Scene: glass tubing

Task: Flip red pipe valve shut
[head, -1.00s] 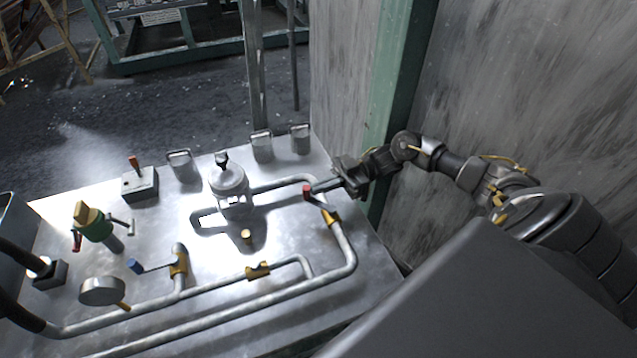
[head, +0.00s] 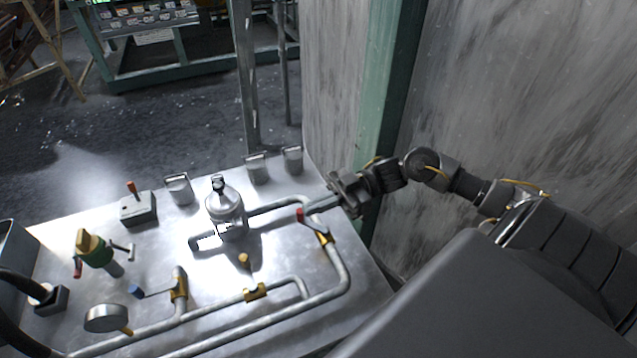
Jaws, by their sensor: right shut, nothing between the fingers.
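The red-handled valve has a red grip (head: 300,215) at the end of a lever and a yellow body (head: 324,238) on the grey pipe at the right of the metal table. The lever slants from the yellow body up and left, at an angle to the pipe. My right gripper (head: 312,204) reaches in from the right, its fingers shut and empty. Its tips are just above and right of the red grip; whether they touch it I cannot tell. My left gripper is not in view.
On the metal table (head: 372,305) stand a blue-handled valve (head: 135,290), an orange-knobbed valve (head: 244,259), a gauge (head: 106,318), a glass-and-metal vessel (head: 226,207) and a green valve (head: 95,250). A green post (head: 384,110) and grey wall stand close behind my right arm.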

